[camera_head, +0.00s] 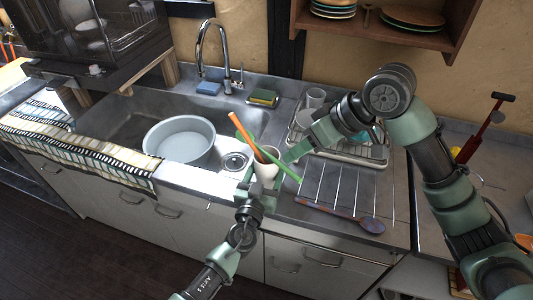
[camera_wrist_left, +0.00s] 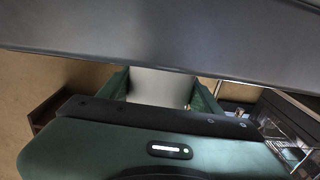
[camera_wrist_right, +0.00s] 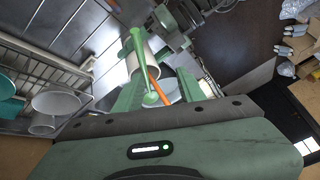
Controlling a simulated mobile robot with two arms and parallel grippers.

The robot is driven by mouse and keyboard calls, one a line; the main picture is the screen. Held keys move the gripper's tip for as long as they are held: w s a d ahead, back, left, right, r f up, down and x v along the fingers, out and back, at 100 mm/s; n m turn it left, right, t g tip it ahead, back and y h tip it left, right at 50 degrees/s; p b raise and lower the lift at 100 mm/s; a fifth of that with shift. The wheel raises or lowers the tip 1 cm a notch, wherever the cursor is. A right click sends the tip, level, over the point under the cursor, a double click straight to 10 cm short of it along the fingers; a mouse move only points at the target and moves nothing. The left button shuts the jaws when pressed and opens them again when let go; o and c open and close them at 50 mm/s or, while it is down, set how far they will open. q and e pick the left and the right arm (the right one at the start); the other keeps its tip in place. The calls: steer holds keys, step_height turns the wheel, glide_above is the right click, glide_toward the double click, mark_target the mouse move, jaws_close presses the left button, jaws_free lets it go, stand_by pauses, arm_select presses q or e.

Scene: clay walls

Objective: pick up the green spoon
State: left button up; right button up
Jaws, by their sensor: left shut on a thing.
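My left gripper (camera_head: 262,178) is shut on a white cup (camera_head: 268,170) and holds it in front of the sink. The cup also shows between its fingers in the left wrist view (camera_wrist_left: 160,86). An orange utensil (camera_head: 242,132) leans out toward the upper left. My right gripper (camera_head: 287,157) is beside the cup. In the right wrist view its fingers (camera_wrist_right: 160,92) are apart, with the green spoon (camera_wrist_right: 148,78) and orange utensil (camera_wrist_right: 159,90) in view between them. Contact with the spoon cannot be told.
A round grey basin (camera_head: 180,140) sits in the sink. A dish rack (camera_head: 345,150) with cups is behind my right gripper. A dark spoon (camera_head: 340,214) lies on the drainboard. A sponge (camera_head: 263,97) and faucet (camera_head: 222,60) are at the back. A striped towel (camera_head: 80,143) lies left.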

steer(key=d+r+h, duration=0.2)
glide_above(285, 166)
steer(key=s+d, duration=0.2)
steer(key=d, duration=0.1)
steer(key=shift+g, duration=0.3)
steer(key=f, duration=0.5)
steer(key=shift+s+a+f, duration=0.1)
steer(key=shift+a+f, duration=0.15)
steer(key=x, duration=0.2)
steer(key=w+x, duration=0.1)
steer(key=x, duration=0.2)
steer(key=shift+a+f, duration=0.1)
steer(key=shift+f, duration=0.05)
steer(key=shift+w+a+f, duration=0.1)
steer(key=shift+f, duration=0.2)
steer(key=shift+f, duration=0.25)
jaws_close()
